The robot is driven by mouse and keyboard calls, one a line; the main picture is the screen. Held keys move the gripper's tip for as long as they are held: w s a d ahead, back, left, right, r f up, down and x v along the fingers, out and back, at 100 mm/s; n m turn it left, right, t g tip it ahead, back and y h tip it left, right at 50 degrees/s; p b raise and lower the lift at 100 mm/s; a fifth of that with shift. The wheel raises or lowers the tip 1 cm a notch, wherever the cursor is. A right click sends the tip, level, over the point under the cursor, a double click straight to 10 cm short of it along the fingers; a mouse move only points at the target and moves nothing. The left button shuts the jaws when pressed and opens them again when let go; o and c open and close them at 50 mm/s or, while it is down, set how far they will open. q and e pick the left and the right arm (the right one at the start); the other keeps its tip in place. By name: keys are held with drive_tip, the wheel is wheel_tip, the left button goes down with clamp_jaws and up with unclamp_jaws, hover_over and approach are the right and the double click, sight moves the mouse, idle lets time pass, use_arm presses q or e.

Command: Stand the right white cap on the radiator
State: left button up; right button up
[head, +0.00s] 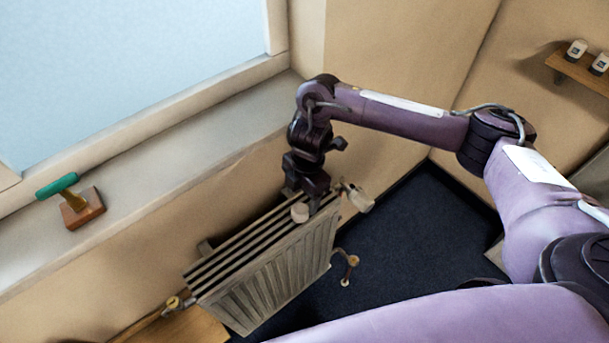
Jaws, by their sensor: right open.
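The radiator (268,272) stands below the window sill, its ribbed top facing up. A small white cap (299,213) is at the right end of the radiator's top, between or just beside my right gripper's fingers. My right gripper (312,205) points down there and is open; whether a finger touches the cap I cannot tell. The cap's lower edge meets the radiator top in this view. My left gripper is not in view.
A whitish valve head (358,198) sticks out beside the radiator's right end. A wooden shelf (583,74) at upper right holds two small white items (577,49). A green-handled stamp-like tool (78,203) sits on the window sill (165,165). A brass fitting (350,262) is below right.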

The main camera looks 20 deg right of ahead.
sight(306, 205)
wheel_tip(306, 205, up, 7)
drive_tip(key=shift+d+f+p, duration=0.15)
drive_tip(key=shift+d+p, duration=0.15)
drive_tip(key=shift+d, duration=0.1)
drive_tip(key=shift+f, duration=0.1)
idle(0.3)
